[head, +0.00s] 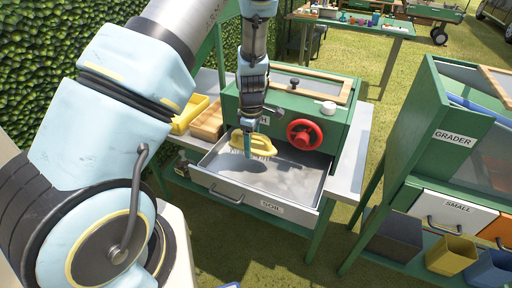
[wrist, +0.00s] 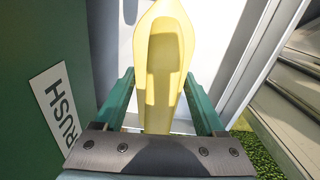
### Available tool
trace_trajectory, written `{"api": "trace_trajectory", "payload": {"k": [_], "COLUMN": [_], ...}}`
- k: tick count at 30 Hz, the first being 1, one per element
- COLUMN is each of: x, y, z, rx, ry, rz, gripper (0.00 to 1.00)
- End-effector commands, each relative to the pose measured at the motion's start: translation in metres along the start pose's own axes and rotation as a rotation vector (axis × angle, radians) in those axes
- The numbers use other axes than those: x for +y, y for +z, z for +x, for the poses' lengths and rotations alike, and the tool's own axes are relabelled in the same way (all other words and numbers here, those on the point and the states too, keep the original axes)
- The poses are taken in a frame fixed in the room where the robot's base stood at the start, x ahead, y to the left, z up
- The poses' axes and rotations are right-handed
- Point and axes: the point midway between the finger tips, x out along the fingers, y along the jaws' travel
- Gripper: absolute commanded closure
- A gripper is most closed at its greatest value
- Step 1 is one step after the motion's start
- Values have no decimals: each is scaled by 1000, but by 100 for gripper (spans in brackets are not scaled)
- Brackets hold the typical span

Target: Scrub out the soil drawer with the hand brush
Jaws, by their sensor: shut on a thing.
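The soil drawer (head: 232,198) is a grey metal tray, pulled open at the front of a green machine on a table; its front carries a SOIL label and a dark handle. My gripper (head: 248,152) points down over the drawer, shut on the yellow hand brush (head: 264,145), which has pale bristles facing down. The brush is over the back left part of the drawer; I cannot tell whether the bristles touch the floor. In the wrist view the yellow brush (wrist: 165,65) lies between my green fingers. Part of the drawer floor is in shadow.
The green machine (head: 335,121) has a red handwheel (head: 304,134) just above the drawer. A yellow bin (head: 190,112) and a wooden box (head: 208,122) stand left of it. A green grader (head: 450,135) stands right, with grass between.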

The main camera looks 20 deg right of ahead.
Motion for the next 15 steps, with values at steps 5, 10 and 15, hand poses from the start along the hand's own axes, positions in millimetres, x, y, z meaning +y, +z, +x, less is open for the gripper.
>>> {"api": "trace_trajectory", "payload": {"k": [5, 10, 15], "x": [0, 0, 0], "y": [-1, 0, 0], "z": [-20, -24, -23], "rx": [0, 0, 0], "ry": [2, 1, 1], "rz": [-1, 1, 1], "gripper": [88, 88, 88]}}
